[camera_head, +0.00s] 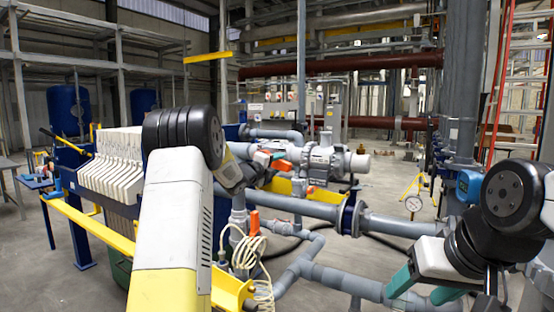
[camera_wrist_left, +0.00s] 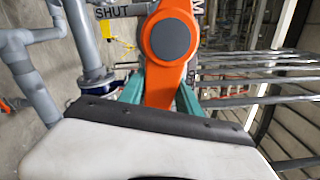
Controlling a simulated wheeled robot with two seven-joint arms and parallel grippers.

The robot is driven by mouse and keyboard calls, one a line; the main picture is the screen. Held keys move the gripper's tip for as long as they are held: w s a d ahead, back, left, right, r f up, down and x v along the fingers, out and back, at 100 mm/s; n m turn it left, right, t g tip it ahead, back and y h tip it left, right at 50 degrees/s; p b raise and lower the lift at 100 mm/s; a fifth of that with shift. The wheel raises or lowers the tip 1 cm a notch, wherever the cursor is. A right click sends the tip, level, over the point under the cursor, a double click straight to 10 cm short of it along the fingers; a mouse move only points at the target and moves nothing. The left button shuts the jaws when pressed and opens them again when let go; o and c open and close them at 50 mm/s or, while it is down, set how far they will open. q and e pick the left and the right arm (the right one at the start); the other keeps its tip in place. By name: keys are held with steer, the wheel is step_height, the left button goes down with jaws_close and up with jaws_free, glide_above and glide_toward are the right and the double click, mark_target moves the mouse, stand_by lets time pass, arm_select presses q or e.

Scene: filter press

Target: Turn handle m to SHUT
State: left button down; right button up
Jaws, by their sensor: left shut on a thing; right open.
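Handle m is orange with a round grey hub and fills the upper middle of the left wrist view (camera_wrist_left: 168,75). Its orange end also shows in the head view (camera_head: 283,165). My left gripper (camera_head: 272,160) is shut on it, and in the left wrist view its teal fingers (camera_wrist_left: 160,95) lie on both sides of the handle. A SHUT label (camera_wrist_left: 112,12) is left of the hub, and part of a letter M shows at the top right. My right gripper (camera_head: 424,289) is open and empty at the lower right.
Another orange handle (camera_head: 254,222) stands upright below my left gripper, beside a coiled pale hose (camera_head: 245,255). Grey pipes (camera_head: 385,224) cross the middle. White filter plates (camera_head: 112,165) stand on the left behind a yellow rail (camera_head: 85,222).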

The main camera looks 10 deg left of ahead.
arm_select(q)
steer(key=f+m, duration=0.1)
steer(key=a+f+m, duration=0.1)
steer(key=m, duration=0.1)
steer(key=shift+w+f, duration=0.15)
steer(key=shift+f, duration=0.05)
steer(key=w+a+f+m, duration=0.1)
steer(key=a+m, duration=0.4)
steer(key=m, duration=0.7)
steer(key=shift+w+a+f, duration=0.3)
steer(key=shift+w+f, duration=0.05)
steer(key=shift+f, duration=0.25)
steer(key=c, duration=0.8)
jaws_free()
steer(key=shift+w, duration=0.1)
steer(key=shift+c, duration=0.2)
steer(key=shift+d, duration=0.1)
steer(key=v, duration=0.7)
steer(key=shift+d+m, duration=0.25)
steer(key=shift+m, duration=0.05)
steer(key=shift+r, duration=0.15)
